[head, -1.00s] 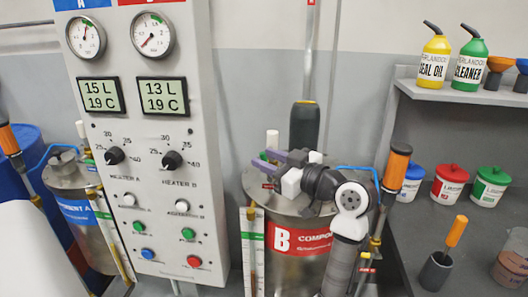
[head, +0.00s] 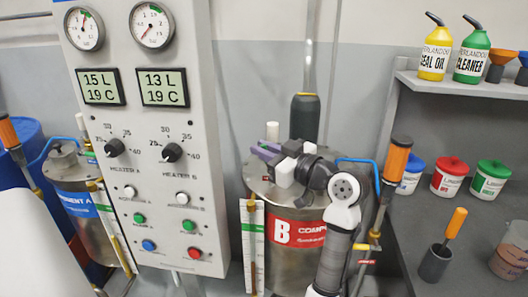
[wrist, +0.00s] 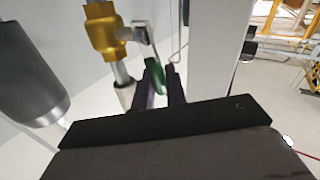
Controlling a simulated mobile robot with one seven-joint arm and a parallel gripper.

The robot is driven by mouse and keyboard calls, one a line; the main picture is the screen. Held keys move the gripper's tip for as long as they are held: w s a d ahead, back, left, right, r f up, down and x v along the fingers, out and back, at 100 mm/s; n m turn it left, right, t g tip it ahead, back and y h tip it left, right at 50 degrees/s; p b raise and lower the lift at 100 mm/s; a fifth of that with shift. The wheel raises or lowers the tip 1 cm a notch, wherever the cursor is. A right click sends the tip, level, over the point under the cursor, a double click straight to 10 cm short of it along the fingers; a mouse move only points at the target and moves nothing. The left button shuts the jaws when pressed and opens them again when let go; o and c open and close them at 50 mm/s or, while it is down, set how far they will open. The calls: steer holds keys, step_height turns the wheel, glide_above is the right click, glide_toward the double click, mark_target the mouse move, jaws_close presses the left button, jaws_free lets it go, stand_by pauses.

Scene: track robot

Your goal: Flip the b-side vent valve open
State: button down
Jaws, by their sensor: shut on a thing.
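The B component tank (head: 283,262), steel with a red B label, stands in the middle of the head view. In the wrist view a brass valve (wrist: 106,32) has a metal lever with a green grip (wrist: 154,76). My gripper (wrist: 160,84) has its purple fingers on either side of the green grip and is shut on it. In the head view my gripper (head: 265,151) is over the tank's lid; the valve is mostly hidden there, so I cannot tell the lever's full angle.
A dark cylinder (head: 305,117) rises behind my gripper. The control cabinet (head: 200,120) stands to the left. An orange-handled tool (head: 397,157) and blue hose (head: 352,161) are close on the right. Bottles (head: 434,60) stand on a shelf.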

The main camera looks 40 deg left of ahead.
steer(key=b, duration=0.1)
steer(key=m+y+b, duration=0.1)
steer(key=b, duration=0.1)
steer(key=shift+w+d+f+y+b, duration=0.25)
steer(key=shift+d+f+y+b, duration=0.05)
steer(key=shift+d, duration=0.1)
steer(key=shift+w+d+r+m+y+b, duration=0.1)
steer(key=shift+d+r+m+y+b, duration=0.1)
steer(key=shift+r+m+y+b, duration=0.35)
steer(key=shift+f, duration=0.2)
steer(key=c, duration=1.5)
jaws_free()
steer(key=shift+r, duration=0.1)
